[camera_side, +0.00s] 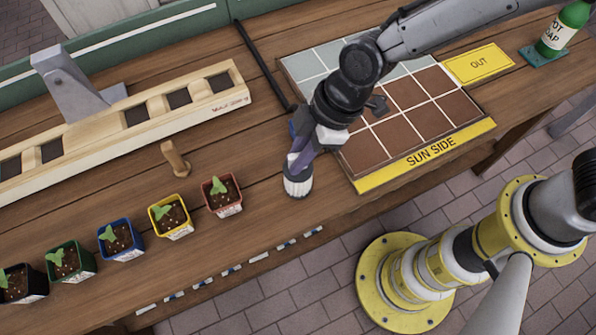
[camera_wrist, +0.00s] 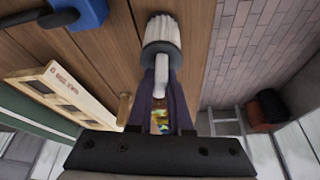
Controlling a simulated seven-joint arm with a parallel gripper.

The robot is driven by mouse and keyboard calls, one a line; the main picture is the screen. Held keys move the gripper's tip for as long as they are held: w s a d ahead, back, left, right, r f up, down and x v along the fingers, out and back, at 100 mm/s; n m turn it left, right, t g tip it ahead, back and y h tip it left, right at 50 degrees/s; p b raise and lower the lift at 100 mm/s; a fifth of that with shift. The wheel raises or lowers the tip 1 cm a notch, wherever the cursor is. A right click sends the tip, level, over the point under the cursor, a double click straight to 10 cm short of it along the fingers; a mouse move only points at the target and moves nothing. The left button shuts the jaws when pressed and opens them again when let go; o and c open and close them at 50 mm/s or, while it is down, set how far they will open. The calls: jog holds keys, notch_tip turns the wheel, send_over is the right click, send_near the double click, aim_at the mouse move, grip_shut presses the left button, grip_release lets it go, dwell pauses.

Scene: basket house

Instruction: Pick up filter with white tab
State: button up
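The filter (camera_side: 297,187) has a white ribbed body, a dark grey collar and a white tab. In the wrist view the filter (camera_wrist: 162,32) points away from me, with its tab running back between my fingers. My gripper (camera_side: 301,160) points down near the table's front edge, left of the sun-side board. In the wrist view my gripper's purple fingers (camera_wrist: 161,90) lie close along both sides of the white tab and look shut on it. The filter hangs below the fingertips in the side view. I cannot tell whether its lower end touches the table.
Several potted seedlings (camera_side: 171,217) stand in a row to the left. A wooden peg (camera_side: 175,158) and a slotted wooden rail (camera_side: 125,125) lie behind them. The tiled sun-side board (camera_side: 425,158) is on the right, with a yellow OUT mat (camera_side: 478,64) and a green soap bottle (camera_side: 568,27) beyond.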

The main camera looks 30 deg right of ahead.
grip_shut()
jog(key=shift+r, duration=0.1)
dwell(1.2)
